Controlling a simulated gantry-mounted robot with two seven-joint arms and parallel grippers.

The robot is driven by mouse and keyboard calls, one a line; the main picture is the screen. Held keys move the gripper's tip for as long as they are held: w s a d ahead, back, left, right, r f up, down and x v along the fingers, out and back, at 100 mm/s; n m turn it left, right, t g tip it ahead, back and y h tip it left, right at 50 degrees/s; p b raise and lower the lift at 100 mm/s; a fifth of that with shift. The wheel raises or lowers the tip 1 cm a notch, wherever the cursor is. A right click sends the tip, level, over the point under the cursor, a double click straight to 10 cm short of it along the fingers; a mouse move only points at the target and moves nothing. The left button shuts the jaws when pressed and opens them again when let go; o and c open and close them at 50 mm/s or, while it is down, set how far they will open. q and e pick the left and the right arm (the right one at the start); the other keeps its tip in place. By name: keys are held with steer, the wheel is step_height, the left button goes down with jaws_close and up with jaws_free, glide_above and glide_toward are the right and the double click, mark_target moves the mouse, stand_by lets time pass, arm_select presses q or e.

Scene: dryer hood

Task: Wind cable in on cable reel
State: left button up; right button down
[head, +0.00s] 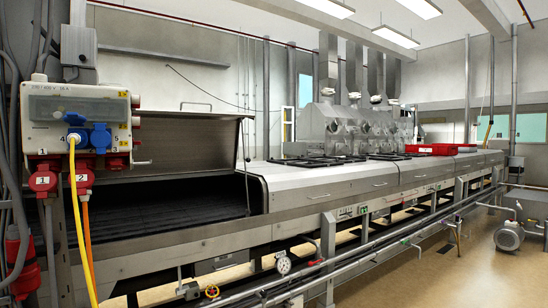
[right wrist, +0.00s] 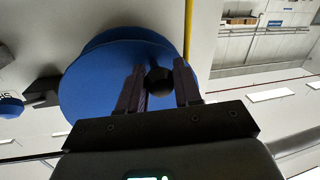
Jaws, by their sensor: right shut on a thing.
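The blue cable reel (right wrist: 90,85) fills the left middle of the right wrist view as a round disc. A round black crank knob (right wrist: 159,82) stands out from its face. My right gripper (right wrist: 159,66) has its two dark fingers on either side of this knob and is shut on it. A yellow cable (right wrist: 188,30) runs past the reel's right edge. In the head view a yellow cable (head: 75,200) hangs from a plug at the socket box (head: 75,115). The reel and both grippers are outside the head view.
An orange cable (head: 88,235) hangs beside the yellow one, with red plugs (head: 43,181) near it. A long steel dryer line (head: 350,180) with an open hood (head: 180,150) and front pipes runs rightward.

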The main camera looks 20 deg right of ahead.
steer(key=c, duration=0.8)
jaws_free()
steer(key=shift+w+a, duration=0.1)
steer(key=p+v, duration=0.2)
steer(key=v, duration=0.8)
steer(key=shift+w, duration=0.25)
steer(key=shift+a, duration=0.1)
